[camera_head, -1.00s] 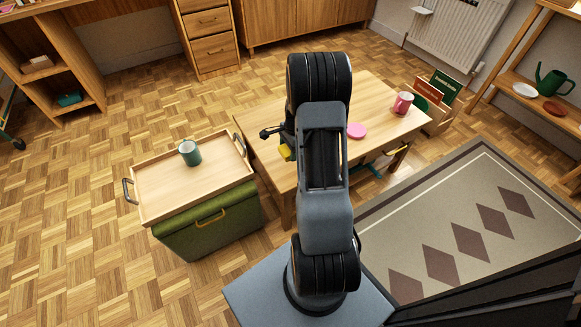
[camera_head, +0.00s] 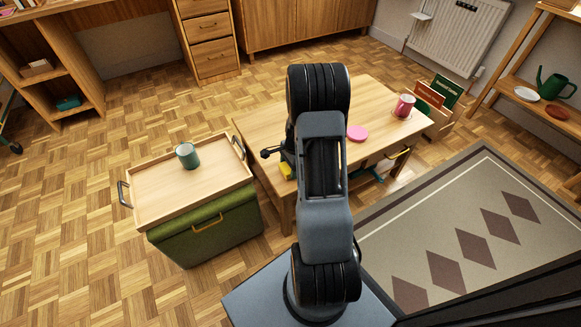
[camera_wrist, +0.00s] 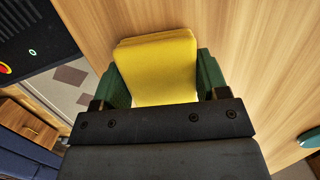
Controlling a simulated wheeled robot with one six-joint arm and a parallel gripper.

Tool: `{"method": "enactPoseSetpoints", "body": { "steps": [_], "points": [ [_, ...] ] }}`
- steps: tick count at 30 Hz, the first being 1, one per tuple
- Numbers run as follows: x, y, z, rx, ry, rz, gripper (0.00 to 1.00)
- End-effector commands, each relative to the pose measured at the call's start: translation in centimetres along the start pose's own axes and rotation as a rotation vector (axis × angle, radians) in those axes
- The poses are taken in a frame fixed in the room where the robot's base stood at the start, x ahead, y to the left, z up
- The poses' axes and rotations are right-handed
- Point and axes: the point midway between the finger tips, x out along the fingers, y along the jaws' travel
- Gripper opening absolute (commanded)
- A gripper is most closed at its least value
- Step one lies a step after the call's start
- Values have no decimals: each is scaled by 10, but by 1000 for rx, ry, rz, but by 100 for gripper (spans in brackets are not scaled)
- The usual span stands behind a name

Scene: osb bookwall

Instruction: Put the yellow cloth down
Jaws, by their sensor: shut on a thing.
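The yellow cloth (camera_wrist: 158,68) is folded into a flat pad and sits between the green fingers of my gripper (camera_wrist: 160,85) in the wrist view. My gripper is shut on it, over the wooden table top near an edge. In the head view only a small yellow part of the cloth (camera_head: 287,171) shows beside my arm, at the near left of the wooden table (camera_head: 262,125). My arm hides most of the gripper there. I cannot tell whether the cloth touches the table top.
A wooden tray (camera_head: 150,212) with a green mug (camera_head: 188,155) rests on a green box (camera_head: 210,230) to the left. The table's far left part looks clear.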

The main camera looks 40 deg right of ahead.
Motion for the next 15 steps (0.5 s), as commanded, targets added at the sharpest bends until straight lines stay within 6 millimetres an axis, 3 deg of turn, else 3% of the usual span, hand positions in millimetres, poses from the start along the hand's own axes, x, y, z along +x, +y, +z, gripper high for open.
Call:
{"method": "enactPoseSetpoints", "body": {
  "steps": [2, 3, 9, 11, 15],
  "points": [
    [3, 0, 0, 0, 0, 0, 45],
    [3, 0, 0, 0, 0, 0, 68],
    [2, 0, 0, 0, 0, 0, 88],
    [2, 0, 0, 0, 0, 0, 93],
    [2, 0, 0, 0, 0, 1, 93]
  ]
}}
